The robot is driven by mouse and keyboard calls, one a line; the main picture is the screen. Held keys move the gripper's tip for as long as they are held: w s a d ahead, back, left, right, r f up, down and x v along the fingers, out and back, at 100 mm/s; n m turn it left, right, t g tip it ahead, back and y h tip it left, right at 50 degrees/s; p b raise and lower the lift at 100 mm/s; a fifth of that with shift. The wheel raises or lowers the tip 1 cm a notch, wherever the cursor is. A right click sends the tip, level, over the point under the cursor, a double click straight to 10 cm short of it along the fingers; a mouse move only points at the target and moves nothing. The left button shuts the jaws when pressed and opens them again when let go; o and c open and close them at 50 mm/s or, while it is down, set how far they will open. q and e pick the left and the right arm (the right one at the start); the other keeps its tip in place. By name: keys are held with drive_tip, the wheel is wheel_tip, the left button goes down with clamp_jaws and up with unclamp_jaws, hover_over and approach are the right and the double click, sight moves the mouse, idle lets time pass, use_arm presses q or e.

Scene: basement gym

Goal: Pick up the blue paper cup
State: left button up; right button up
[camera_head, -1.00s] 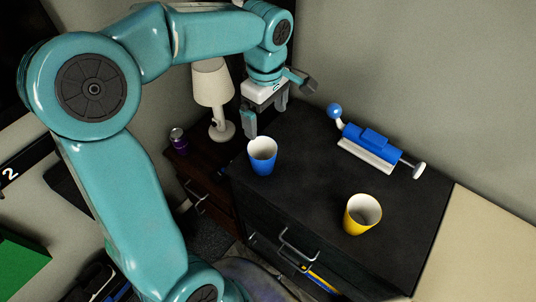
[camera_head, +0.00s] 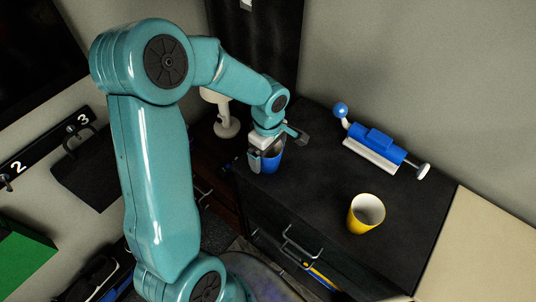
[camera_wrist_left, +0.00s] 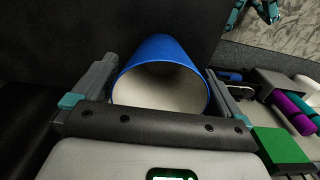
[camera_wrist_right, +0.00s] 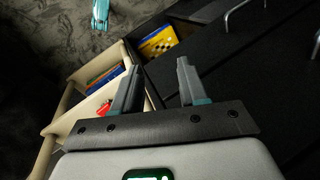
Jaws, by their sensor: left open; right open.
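The blue paper cup (camera_head: 271,162) stands upright on the black cabinet top, partly hidden behind my left gripper (camera_head: 270,160). In the left wrist view the blue cup (camera_wrist_left: 160,82) shows its pale inside and blue rim between the two fingers of my left gripper (camera_wrist_left: 162,88). One finger is on each side of the cup, and the jaws are open. I cannot tell whether either finger touches it. My right gripper (camera_wrist_right: 158,82) is open and empty in the right wrist view, and it does not show in the head view.
A yellow cup (camera_head: 365,214) stands on the black cabinet (camera_head: 320,190), to the right of the blue cup. A blue and white device (camera_head: 375,147) lies farther back. A lamp (camera_head: 226,122) stands left, behind my arm. An open drawer with items shows below.

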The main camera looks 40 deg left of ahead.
use_arm(q)
drive_tip(key=c, duration=1)
drive_tip(key=shift+o, duration=0.2)
